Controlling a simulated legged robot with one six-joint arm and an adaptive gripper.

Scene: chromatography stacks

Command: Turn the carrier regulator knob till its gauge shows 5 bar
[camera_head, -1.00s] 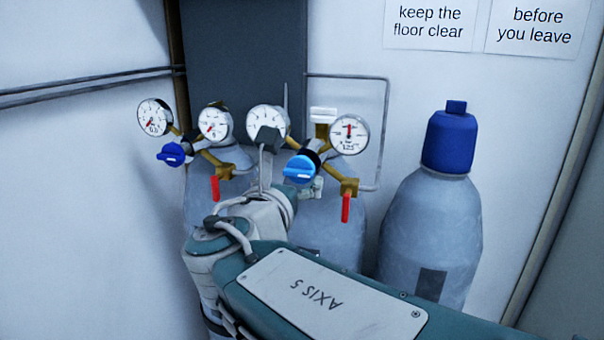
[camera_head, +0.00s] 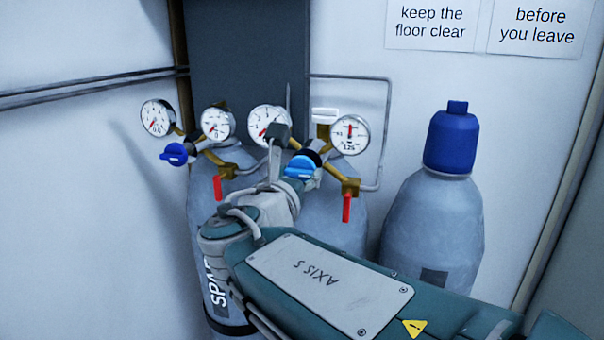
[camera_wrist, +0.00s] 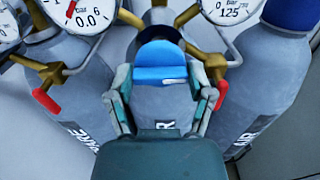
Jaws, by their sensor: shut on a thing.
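The light blue knob (camera_head: 301,167) belongs to the right regulator. In the wrist view the knob (camera_wrist: 160,65) sits between the two fingers of my gripper (camera_wrist: 160,76), which is shut on it. In the head view one finger shows left of the knob; the other cannot be made out. The right regulator's left gauge (camera_head: 265,123) is partly covered by that finger; its red needle points to the lower left, low on the scale. In the wrist view this gauge (camera_wrist: 77,14) is cut off at the top. Its exact reading is unclear.
The left regulator has a dark blue knob (camera_head: 174,154) and two gauges. Red valve levers (camera_head: 218,188) hang below the regulators, one close to my right finger in the wrist view (camera_wrist: 222,94). A blue-capped cylinder (camera_head: 438,230) stands at right, and a pipe (camera_head: 386,120) runs behind.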

